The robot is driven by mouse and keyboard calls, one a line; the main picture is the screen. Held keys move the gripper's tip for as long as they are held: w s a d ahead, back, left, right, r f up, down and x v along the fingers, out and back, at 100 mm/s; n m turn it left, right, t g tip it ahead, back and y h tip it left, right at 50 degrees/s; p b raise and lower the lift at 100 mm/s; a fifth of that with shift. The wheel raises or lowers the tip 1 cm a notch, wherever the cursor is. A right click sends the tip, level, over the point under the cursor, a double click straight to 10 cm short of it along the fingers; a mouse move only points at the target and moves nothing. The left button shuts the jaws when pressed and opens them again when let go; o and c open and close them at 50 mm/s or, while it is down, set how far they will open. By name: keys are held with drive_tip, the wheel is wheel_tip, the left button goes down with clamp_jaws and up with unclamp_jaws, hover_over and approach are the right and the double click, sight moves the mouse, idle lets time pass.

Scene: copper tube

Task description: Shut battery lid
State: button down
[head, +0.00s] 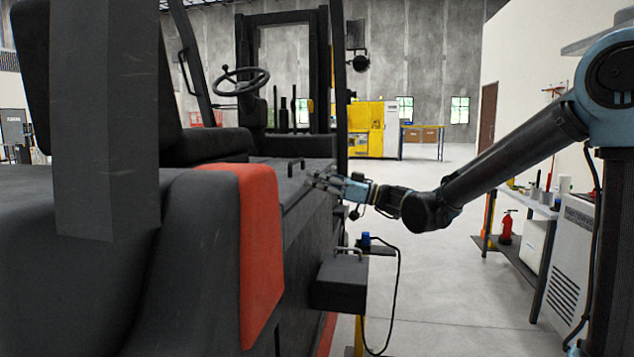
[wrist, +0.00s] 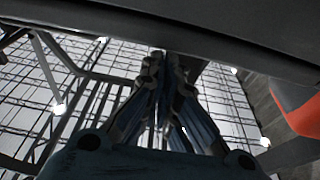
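The forklift's dark battery lid (head: 277,172) is the flat panel behind the red fender, with a small handle (head: 295,166) on top. It appears to lie flat or nearly so; I cannot tell whether it is fully shut. My gripper (head: 316,180) is at the right edge of this panel, beside the handle and apart from it. In the wrist view, the two fingers of my gripper (wrist: 163,62) converge, with their tips close together at the edge of a dark panel (wrist: 190,35). Nothing shows between them. Contact with the panel cannot be made out.
The red fender (head: 260,255) stands near the lid on the camera side. A grey box (head: 341,284) with a handle sits below my gripper, beside a blue connector (head: 366,240) and hanging cable. The floor (head: 455,270) to the right is clear up to the workbench.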

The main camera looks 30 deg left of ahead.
drive_tip(key=r+v, duration=0.2)
drive_tip(key=v, duration=0.7)
drive_tip(key=shift+d+r, duration=0.15)
drive_tip(key=shift+d, duration=0.15)
drive_tip(key=d+f+m+t+h, duration=0.4)
drive_tip(key=d+f+m+h, duration=0.15)
drive_tip(key=d+f, duration=0.7)
drive_tip(key=d+f+m+t+h, duration=0.3)
drive_tip(key=d+f+m+h, duration=0.45)
drive_tip(key=d, duration=0.85)
drive_tip(key=s+d+f+m+h, duration=0.2)
drive_tip(key=d+f, duration=0.2)
drive_tip(key=d, duration=0.4)
drive_tip(key=s+d+f+m+h, duration=0.2)
drive_tip(key=d+f, duration=0.3)
drive_tip(key=d, duration=0.3)
drive_tip(key=s+d+f+m+t+h, duration=0.1)
drive_tip(key=s+d+f+m, duration=0.3)
drive_tip(key=d, duration=0.4)
drive_tip(key=shift+d+f+h, duration=0.35)
drive_tip(key=shift+d+h, duration=0.05)
drive_tip(key=shift+h, duration=0.4)
